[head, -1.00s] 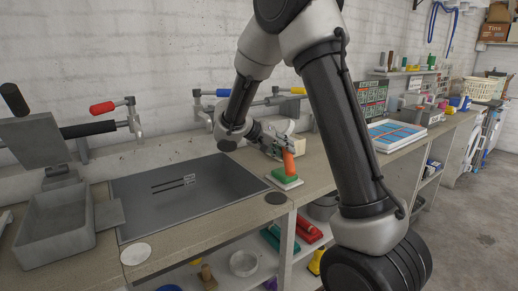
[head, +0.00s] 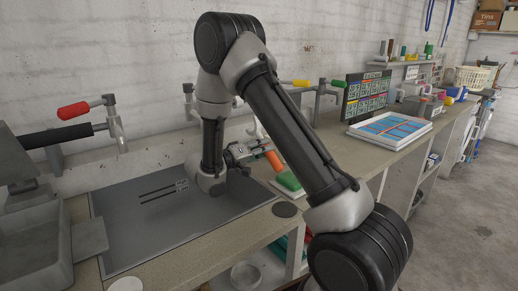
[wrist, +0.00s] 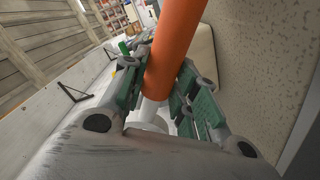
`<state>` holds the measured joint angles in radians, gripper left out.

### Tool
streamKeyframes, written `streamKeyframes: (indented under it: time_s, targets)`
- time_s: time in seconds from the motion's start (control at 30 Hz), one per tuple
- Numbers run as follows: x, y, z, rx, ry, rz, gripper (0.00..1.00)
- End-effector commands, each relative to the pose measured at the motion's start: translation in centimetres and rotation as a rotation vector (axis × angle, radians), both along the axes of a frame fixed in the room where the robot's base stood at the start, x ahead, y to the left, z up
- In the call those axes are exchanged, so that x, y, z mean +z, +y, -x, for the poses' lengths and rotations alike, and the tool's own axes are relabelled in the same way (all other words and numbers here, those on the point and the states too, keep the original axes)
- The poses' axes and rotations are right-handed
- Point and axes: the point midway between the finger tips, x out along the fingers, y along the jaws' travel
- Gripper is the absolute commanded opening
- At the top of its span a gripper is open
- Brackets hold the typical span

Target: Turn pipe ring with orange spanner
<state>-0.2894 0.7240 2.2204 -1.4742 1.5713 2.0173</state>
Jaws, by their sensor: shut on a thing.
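The orange spanner (head: 274,161) shows as an orange bar at my gripper (head: 250,153) in the head view, beside a green block. In the wrist view its orange handle (wrist: 177,45) runs between the green-padded fingers of my gripper (wrist: 160,90), which is shut on it. A pale part shows below the orange, between the fingers. The spanner's head is not clear in either view. I cannot pick out the pipe ring with certainty.
A green block on a white base (head: 287,182) stands on the bench by the dark sunken tray (head: 150,240). A red-handled tap (head: 73,111) and a grey basin (head: 40,240) are at left. A tray with blue panels (head: 390,128) lies at right.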

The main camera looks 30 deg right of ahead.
Motion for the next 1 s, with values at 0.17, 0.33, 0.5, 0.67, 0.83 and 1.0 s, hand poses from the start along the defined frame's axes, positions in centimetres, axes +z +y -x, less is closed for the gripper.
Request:
streamKeyframes:
  time_s: [0.17, 0.33, 0.5, 0.67, 0.83, 1.0]
  targets:
    - [-0.7, 0.0, 0.0, -0.001, -0.003, 0.019, 0.0]
    - [-0.7, 0.0, 0.1, -0.001, -0.004, 0.02, 0.0]
    - [-0.7, 0.0, 0.1, 0.003, -0.004, 0.018, 0.0]
    - [-0.3, 0.1, -0.4, 0.003, -0.005, 0.017, 0.0]
    - [0.6, 0.3, -1.6, 0.003, -0.006, 0.016, 0.0]
    - [1.6, 0.6, -2.9, 0.004, -0.006, 0.016, 0.0]
